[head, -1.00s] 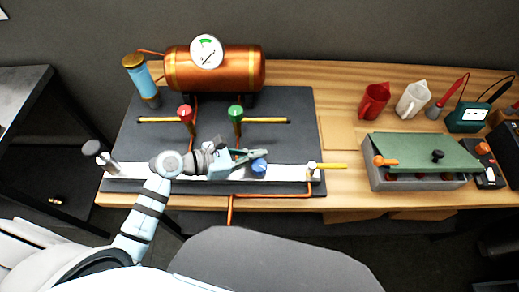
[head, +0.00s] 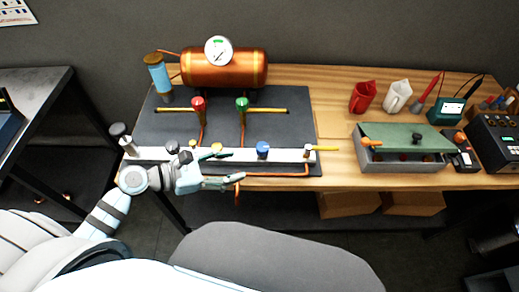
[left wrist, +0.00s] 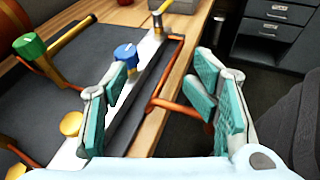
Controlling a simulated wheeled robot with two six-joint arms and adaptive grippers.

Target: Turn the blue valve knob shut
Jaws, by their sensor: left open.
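The blue valve knob (head: 262,149) sits on the white rail (head: 290,155) along the front of the dark board. My left gripper (head: 236,167) is open and empty, to the left of the knob and closer to the bench's front edge. In the left wrist view the blue knob (left wrist: 125,53) shows a pale mark on its top. It stands beyond the left finger there, not between the fingers. The open left gripper (left wrist: 163,98) has teal pads, with the bench edge and a copper pipe showing between them. My right gripper is in no view.
Red (head: 198,104) and green (head: 242,104) knobs stand behind the rail, before a copper tank (head: 225,68). Yellow knobs (head: 217,148) sit left of the blue one. A copper pipe (head: 275,174) runs along the front edge. A grey box (head: 400,163) with a green lid stands right.

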